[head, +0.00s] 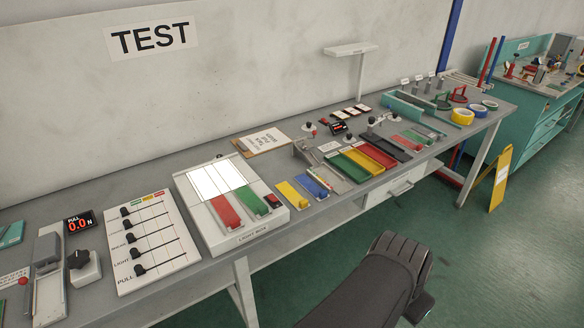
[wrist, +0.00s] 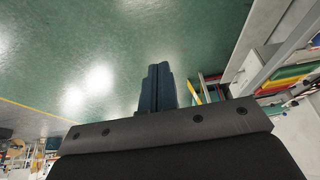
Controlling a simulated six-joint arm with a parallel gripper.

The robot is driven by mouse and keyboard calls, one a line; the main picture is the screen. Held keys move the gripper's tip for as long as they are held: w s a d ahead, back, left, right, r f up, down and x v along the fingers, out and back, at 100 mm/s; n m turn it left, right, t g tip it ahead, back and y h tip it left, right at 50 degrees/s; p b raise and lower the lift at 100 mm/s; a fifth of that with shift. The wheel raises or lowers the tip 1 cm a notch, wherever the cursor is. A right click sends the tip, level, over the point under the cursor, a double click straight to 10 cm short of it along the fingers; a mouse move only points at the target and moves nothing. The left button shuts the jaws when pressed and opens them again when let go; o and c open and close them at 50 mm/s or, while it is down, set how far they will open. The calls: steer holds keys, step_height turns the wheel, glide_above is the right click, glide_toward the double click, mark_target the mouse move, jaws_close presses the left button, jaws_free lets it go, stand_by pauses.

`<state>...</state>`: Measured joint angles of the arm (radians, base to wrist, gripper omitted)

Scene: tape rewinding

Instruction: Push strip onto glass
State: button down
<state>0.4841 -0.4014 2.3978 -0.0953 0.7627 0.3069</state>
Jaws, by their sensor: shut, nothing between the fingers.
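My gripper (wrist: 158,70) is shut and empty in the wrist view, its two dark fingers together over the green floor. In the head view my dark arm hangs in front of the bench; its fingers cannot be made out there. The light box (head: 262,232) stands on the bench, left of the arm, with a lit white glass panel (head: 214,178). A red strip (head: 225,211) and a green strip (head: 250,201) lie on its front part, below the glass. A yellow piece (head: 293,195) and a blue piece (head: 311,187) lie right of the box.
A white board with black sliders (head: 150,246) stands left of the box. Coloured trays (head: 357,170) and tape rolls (head: 462,116) lie farther right on the bench. A clipboard (head: 262,140) lies behind. The floor before the bench is open, with a yellow sign (head: 500,178) at right.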

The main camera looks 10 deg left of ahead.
steer(key=w+d+f+n+t, duration=0.1)
steer(key=w+f+t, duration=0.2)
steer(key=w, duration=0.4)
steer(key=w+d+f+t, duration=0.1)
steer(key=w+f+t, duration=0.15)
steer(key=w, duration=0.35)
steer(key=m+t+y, duration=0.1)
steer(key=t+y, duration=0.3)
steer(key=y, duration=1.2)
glide_toward(264, 211)
steer(key=x, duration=0.7)
steer(key=shift+d, duration=0.1)
